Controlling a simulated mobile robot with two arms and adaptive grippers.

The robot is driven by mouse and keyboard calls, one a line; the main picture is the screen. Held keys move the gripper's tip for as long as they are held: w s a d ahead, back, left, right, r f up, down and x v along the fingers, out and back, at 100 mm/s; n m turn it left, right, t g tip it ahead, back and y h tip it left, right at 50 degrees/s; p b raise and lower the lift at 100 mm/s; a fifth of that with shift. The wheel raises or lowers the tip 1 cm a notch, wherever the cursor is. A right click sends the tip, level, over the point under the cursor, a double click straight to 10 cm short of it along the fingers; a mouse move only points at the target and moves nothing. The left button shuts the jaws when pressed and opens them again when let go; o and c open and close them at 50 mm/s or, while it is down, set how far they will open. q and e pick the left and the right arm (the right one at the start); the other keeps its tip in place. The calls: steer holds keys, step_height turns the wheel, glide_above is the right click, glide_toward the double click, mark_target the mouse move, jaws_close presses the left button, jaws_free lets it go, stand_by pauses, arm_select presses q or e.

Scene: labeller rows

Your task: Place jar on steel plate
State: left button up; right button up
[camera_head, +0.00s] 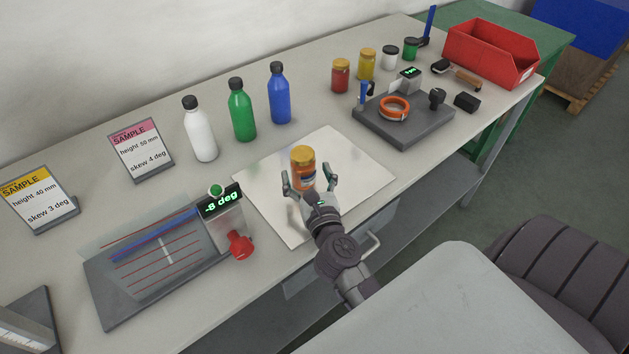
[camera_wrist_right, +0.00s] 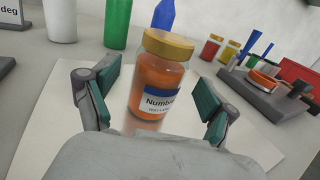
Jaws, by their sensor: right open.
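An orange jar (camera_head: 302,170) with a gold lid and a white and blue label stands upright on a pale, flat plate (camera_head: 350,165) on the bench. The jar also shows in the right wrist view (camera_wrist_right: 160,80), with a faint orange reflection below it on the pale surface. My right gripper (camera_head: 310,184) is open at the jar's near side. In the wrist view its green-padded fingers (camera_wrist_right: 158,100) are to the left and right of the jar, with a gap on each side. My left gripper is not in view.
White, green and blue bottles (camera_head: 241,110) stand behind the plate. A display device with a red knob (camera_head: 240,245) is to its left. A grey fixture with an orange ring (camera_head: 394,108) is to its right. Several jars (camera_head: 367,64) and a red bin (camera_head: 490,52) stand farther back.

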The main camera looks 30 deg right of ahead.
steer(key=b+v, duration=0.2)
steer(key=v, duration=0.6)
steer(key=shift+f, duration=0.1)
steer(key=shift+s+a, duration=0.15)
steer(key=shift+s, duration=0.25)
